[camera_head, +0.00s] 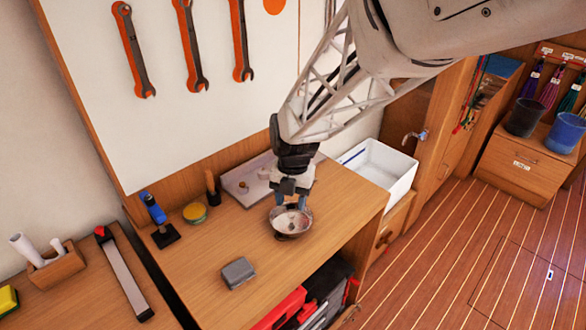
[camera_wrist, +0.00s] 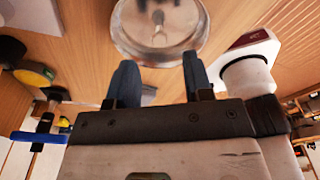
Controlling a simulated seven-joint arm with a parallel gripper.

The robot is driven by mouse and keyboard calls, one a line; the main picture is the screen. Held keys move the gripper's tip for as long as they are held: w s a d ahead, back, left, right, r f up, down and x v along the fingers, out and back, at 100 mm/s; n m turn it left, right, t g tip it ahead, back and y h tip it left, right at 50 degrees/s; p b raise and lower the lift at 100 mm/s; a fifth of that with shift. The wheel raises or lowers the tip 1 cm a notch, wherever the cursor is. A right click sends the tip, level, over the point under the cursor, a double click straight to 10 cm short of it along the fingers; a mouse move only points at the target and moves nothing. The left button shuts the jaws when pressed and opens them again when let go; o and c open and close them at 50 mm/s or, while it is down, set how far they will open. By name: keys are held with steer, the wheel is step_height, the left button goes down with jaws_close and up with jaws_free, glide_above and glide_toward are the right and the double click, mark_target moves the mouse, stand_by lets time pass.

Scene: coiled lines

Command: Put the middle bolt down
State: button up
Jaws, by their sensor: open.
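My gripper (camera_head: 290,204) is open above a round metal bowl (camera_head: 291,234) on the wooden workbench. In the wrist view, my two blue-grey fingers (camera_wrist: 160,66) stand apart with nothing between them, and the bowl (camera_wrist: 128,38) lies just beyond their tips. A small, shiny, upright piece (camera_wrist: 158,30) shows inside the bowl; it may be a bolt, but it is too small to tell. I cannot make out which bolt is the middle one. In the head view my gripper hides part of the bowl's far side.
A pale grey slab (camera_head: 240,182) with a small knob lies behind the bowl. A grey box (camera_head: 238,272) stands front left. A yellow-topped tin (camera_head: 195,212) and a blue-handled tool (camera_head: 156,210) stand to the left. A white basin (camera_head: 385,165) is at right. The front bench is mostly clear.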

mark_target(291, 214)
steer(key=shift+r, duration=1.7)
steer(key=s+d+r+m+t, duration=0.2)
steer(key=s+d+r+m, duration=0.3)
steer(key=s+d+m, duration=0.5)
steer(key=s+d+r+m+t, duration=0.2)
steer(key=s+d+r+m, duration=0.4)
steer(key=m, duration=1.7)
steer(key=s+d, duration=0.4)
steer(key=shift+s+h, duration=0.3)
steer(key=shift+s, duration=0.05)
